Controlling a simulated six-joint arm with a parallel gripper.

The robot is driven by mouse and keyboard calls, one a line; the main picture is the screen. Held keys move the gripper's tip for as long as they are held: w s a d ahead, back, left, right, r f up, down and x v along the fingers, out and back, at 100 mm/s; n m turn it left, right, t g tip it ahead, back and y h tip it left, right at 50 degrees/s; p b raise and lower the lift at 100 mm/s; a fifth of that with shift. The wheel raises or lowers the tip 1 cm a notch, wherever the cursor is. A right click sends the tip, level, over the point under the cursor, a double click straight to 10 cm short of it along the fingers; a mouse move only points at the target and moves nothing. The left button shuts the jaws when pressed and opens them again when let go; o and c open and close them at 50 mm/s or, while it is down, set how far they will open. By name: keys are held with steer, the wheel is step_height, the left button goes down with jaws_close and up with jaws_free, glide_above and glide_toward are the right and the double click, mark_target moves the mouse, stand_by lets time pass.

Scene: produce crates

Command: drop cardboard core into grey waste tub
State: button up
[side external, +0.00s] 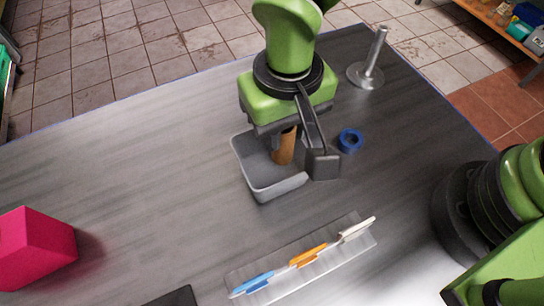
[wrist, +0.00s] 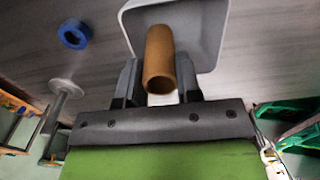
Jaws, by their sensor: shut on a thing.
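The cardboard core (side external: 285,147) is a brown tube. My gripper (side external: 296,160) is shut on it, and it hangs roughly upright over the grey waste tub (side external: 274,188). In the wrist view the core (wrist: 159,60) sits between the two dark fingers of my gripper (wrist: 160,82), its open end facing the camera. The tub (wrist: 213,40) shows behind it there. The core's lower end appears within the tub's outline; I cannot tell how far it is above the tub floor. One finger hides part of the tub's right side.
A blue ring (side external: 350,140) lies right of the tub. A metal post on a round base (side external: 368,75) stands at the back right. A clear tray (side external: 305,262) with several pens lies in front. A pink box (side external: 36,247) is at the left; the table between is clear.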

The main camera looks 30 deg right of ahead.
steer(key=o, duration=1.1)
step_height(320, 180, up, 10)
steer(key=w+d+r+m+t+y, duration=0.1)
steer(key=d+r+y, duration=0.1)
steer(key=d+r, duration=0.55)
steer(key=s+d+r+m+t, duration=0.1)
steer(key=s+d+t, duration=0.1)
steer(key=d, duration=0.3)
steer(key=s+d+r+m+t, duration=0.1)
steer(key=s+d+r+t, duration=0.1)
steer(key=s+d, duration=0.2)
steer(key=s+d+r+m+t, duration=0.1)
steer(key=s+d+t, duration=0.1)
steer(key=d, duration=0.3)
steer(key=shift+s+d+r, duration=0.2)
steer(key=shift+s, duration=0.25)
steer(key=shift+s+d+r, duration=0.15)
steer(key=shift+s+d, duration=0.05)
steer(key=shift+s, duration=0.25)
